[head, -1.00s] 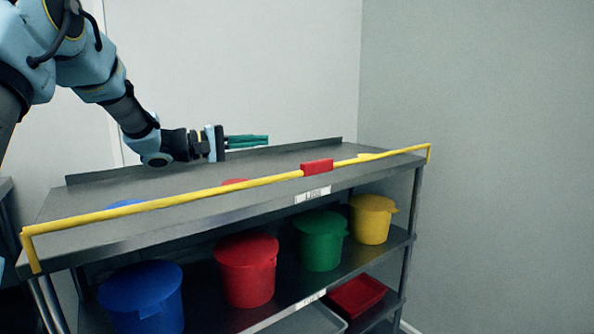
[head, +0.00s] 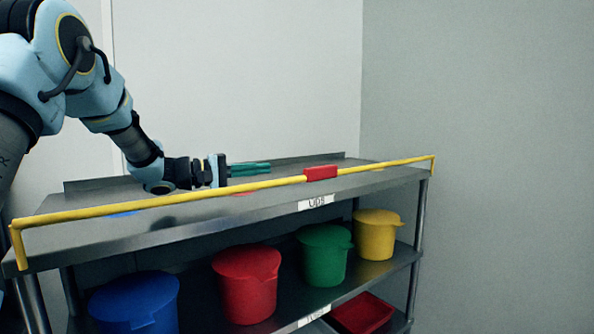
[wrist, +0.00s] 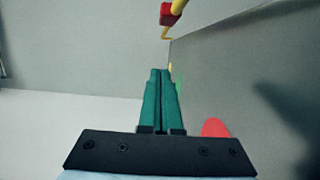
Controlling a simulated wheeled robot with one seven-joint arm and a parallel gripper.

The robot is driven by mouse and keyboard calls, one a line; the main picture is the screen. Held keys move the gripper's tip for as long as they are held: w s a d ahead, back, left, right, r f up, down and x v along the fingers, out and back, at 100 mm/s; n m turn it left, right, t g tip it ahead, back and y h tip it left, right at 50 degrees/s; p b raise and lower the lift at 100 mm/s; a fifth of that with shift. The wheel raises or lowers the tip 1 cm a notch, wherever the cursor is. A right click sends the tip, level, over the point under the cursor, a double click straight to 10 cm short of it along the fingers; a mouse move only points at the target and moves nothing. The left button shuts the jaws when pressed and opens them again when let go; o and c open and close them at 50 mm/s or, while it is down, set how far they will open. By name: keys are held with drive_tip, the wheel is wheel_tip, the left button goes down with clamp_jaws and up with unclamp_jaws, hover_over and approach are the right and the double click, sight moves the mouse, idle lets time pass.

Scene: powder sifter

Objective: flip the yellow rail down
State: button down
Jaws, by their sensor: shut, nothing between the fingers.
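The yellow rail (head: 240,186) stands raised along the front edge of the metal shelf's top, with bent ends at the far left and right. A red block (head: 320,173) sits on it right of the middle. In the wrist view the rail (wrist: 177,8) and its red block (wrist: 170,15) show at the top. My gripper (head: 270,168) is shut and empty, its green fingers pointing right, low over the top shelf behind the rail. It does not appear to touch the rail. In the wrist view the gripper (wrist: 160,72) has its fingers together.
The metal shelf (head: 150,235) holds blue (head: 135,303), red (head: 247,285), green (head: 324,255) and yellow (head: 377,235) lidded buckets on its middle level. A red tray (head: 361,313) lies below. The back wall stands close behind; space in front of the rail looks clear.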

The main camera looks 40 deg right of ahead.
drive_tip(key=p+x, duration=0.5)
drive_tip(key=x, duration=0.5)
drive_tip(key=shift+s+r, duration=0.15)
drive_tip(key=s, duration=0.1)
drive_tip(key=s+p, duration=0.1)
drive_tip(key=shift+s+a, duration=0.2)
drive_tip(key=shift+s, duration=0.6)
drive_tip(key=shift+s+f+b, duration=0.25)
drive_tip(key=shift+f+b, duration=0.05)
drive_tip(key=shift+b, duration=0.25)
drive_tip(key=shift+s+r+b, duration=0.1)
drive_tip(key=shift+r+b, duration=0.05)
drive_tip(key=shift+b, duration=0.2)
